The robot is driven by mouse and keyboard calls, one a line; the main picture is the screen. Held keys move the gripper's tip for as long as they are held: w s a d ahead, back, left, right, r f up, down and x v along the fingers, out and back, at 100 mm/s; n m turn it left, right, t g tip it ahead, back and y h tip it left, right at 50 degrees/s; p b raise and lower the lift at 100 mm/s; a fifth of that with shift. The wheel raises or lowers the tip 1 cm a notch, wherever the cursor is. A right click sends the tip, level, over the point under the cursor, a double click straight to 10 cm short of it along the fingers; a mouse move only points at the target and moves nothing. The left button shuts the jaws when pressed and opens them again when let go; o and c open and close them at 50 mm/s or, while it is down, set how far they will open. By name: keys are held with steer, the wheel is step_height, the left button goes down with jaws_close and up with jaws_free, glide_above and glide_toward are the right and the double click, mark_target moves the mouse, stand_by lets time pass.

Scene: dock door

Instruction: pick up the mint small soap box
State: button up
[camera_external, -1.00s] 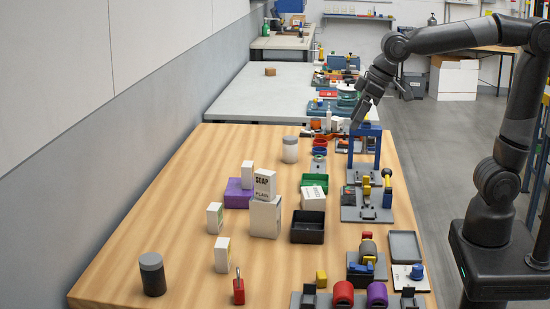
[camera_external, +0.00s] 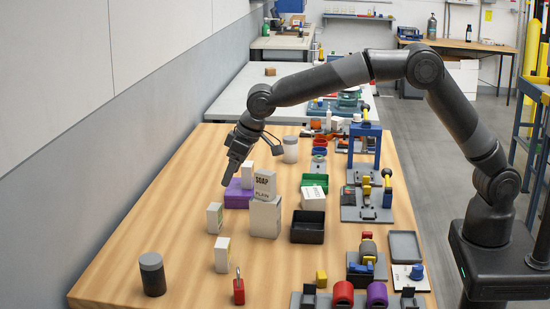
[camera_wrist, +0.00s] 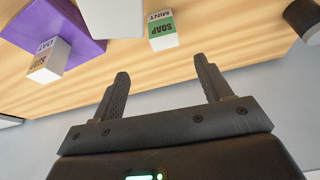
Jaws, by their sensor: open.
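The mint soap box (camera_wrist: 162,30) is a small white carton with a green label, upside down in the wrist view, just beyond my fingertips and apart from them. In the external view it appears to be the small white box (camera_external: 215,217) standing in front of the purple box. My gripper (camera_wrist: 162,68) is open with nothing between its fingers. In the external view my gripper (camera_external: 227,180) hangs tilted down over the table, by the purple box's left edge.
A purple box (camera_external: 236,198) with an oat soap box (camera_wrist: 47,62) at it stands close by. A larger white box (camera_external: 263,218), a black tray (camera_external: 307,228), another small white box (camera_external: 222,256) and a dark lidded cylinder (camera_external: 153,278) stand around. Bare wood lies toward the wall.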

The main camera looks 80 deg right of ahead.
mark_target(215, 207)
steer(key=x, duration=1.3)
steer(key=shift+w+a+r, duration=0.15)
steer(key=shift+w+a, duration=0.1)
steer(key=shift+a, duration=0.1)
steer(key=shift+c, duration=0.3)
steer(key=shift+r, duration=0.1)
steer(key=c, duration=1)
